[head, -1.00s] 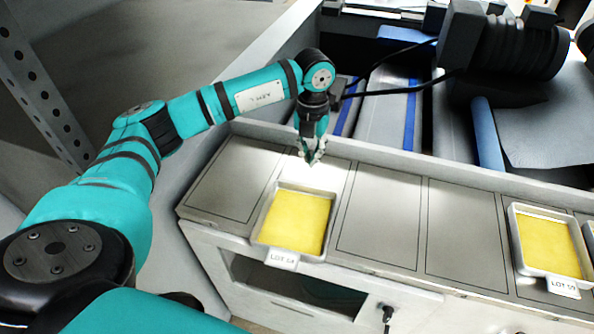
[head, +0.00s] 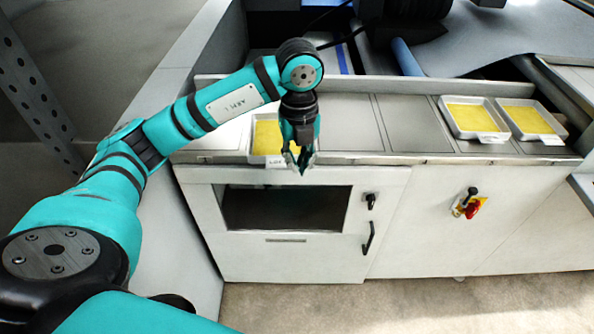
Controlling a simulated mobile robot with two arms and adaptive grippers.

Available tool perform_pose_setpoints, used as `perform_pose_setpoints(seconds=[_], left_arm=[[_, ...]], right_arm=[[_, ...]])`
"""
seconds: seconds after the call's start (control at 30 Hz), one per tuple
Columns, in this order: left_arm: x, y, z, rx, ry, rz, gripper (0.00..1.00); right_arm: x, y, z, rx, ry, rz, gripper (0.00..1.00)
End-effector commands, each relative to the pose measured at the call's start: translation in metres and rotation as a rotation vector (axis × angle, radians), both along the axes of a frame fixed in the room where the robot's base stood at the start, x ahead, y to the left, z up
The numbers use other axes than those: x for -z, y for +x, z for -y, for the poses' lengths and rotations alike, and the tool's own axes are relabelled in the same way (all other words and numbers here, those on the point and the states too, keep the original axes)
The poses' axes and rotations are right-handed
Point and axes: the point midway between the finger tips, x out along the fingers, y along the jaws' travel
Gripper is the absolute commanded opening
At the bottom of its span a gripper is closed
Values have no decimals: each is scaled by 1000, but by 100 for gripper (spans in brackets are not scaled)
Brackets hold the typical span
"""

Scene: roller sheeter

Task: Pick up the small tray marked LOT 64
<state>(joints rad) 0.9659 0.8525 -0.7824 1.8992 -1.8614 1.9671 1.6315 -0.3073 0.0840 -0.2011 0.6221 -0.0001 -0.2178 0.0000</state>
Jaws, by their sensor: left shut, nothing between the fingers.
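The small tray marked LOT 64 (head: 257,157) is a pale shallow tray with a yellow sheet in it, on the left part of the machine's ledge. My left gripper (head: 299,170) points down in front of the tray's right side and hides part of it and part of its label. The gripper is shut and empty. I cannot tell how far it stands from the tray. My right gripper is not in view.
Two similar trays with yellow sheets, one (head: 473,135) and another (head: 555,133), sit at the right of the ledge (head: 410,125). The ledge between is clear. Below are a dark opening (head: 285,208), a door handle (head: 368,238) and a red switch (head: 470,210).

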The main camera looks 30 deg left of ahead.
Motion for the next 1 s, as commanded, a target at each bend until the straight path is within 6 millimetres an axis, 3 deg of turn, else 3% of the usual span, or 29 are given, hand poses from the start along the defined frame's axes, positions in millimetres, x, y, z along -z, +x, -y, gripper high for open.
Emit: perform_pose_setpoints(seconds=[0.1,0.2,0.4,0.6,1.0], left_arm=[[21,-2,0,0,1,-9,0],[43,-2,0,1,1,-9,0],[85,-2,0,2,1,-7,0],[82,20,-21,0,1,-3,0],[85,28,-29,4,0,-1,0]], right_arm=[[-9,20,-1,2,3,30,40],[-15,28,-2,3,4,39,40],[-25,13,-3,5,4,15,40],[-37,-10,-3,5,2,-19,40],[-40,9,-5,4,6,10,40]])
